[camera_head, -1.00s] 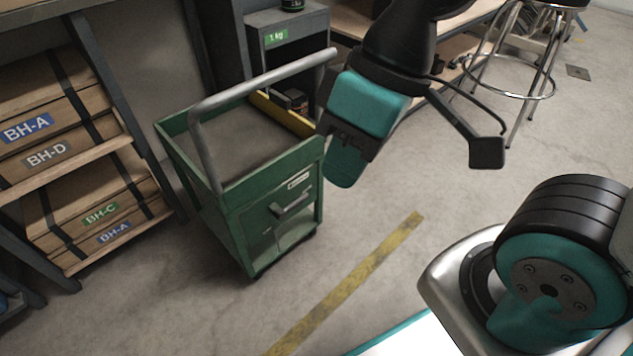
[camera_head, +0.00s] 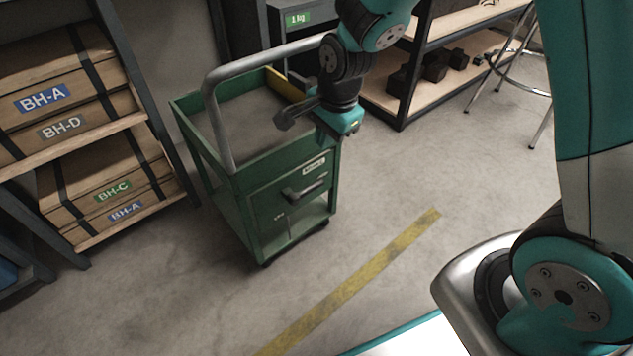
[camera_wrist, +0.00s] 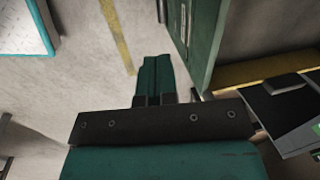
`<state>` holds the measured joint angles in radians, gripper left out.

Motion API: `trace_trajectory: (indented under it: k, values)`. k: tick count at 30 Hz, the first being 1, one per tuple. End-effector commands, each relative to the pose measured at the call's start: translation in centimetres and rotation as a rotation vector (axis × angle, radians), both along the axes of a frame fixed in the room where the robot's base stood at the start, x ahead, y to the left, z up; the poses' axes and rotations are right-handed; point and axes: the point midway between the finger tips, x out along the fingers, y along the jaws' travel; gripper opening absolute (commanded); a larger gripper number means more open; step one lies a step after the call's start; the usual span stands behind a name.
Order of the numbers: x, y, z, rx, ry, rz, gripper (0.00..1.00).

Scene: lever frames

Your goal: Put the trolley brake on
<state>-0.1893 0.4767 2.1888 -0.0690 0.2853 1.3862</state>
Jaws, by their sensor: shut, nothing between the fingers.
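The green trolley (camera_head: 240,200) stands on the floor left of centre in the head view, with a grey push bar (camera_head: 262,64) and an open tray on top. Its front has a white label (camera_head: 314,166) and a dark handle (camera_head: 304,192) below it. A small pale mark (camera_head: 281,217) shows under that, too small to make out. I cannot tell which part is the brake. My gripper (camera_head: 326,138) is shut and empty, above the trolley's front right top edge. In the wrist view, the closed teal fingers (camera_wrist: 155,75) show beside the trolley's green side (camera_wrist: 204,45).
A shelf with boxes (camera_head: 62,125) stands at left. A workbench (camera_head: 440,75) and a stool (camera_head: 540,95) are behind at right. A yellow floor line (camera_head: 350,285) crosses the clear floor in front of the trolley.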

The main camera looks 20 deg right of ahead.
Motion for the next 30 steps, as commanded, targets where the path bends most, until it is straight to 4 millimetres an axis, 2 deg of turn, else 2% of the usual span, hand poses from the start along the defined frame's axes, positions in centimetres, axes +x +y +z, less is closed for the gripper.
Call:
trace_trajectory:
  k: [1, 3, 13, 17, 30]
  values:
    - [0.4, -0.3, -0.9, -0.002, 0.002, -0.044, 0.00]
    - [0.8, -0.5, -1.3, -0.004, 0.002, -0.082, 0.00]
    - [0.8, -0.5, -1.4, -0.003, 0.002, -0.090, 0.00]
    - [0.9, -0.4, -2.5, -0.004, 0.003, -0.089, 0.00]
    - [2.4, 0.3, -11.4, -0.004, 0.004, -0.088, 0.00]
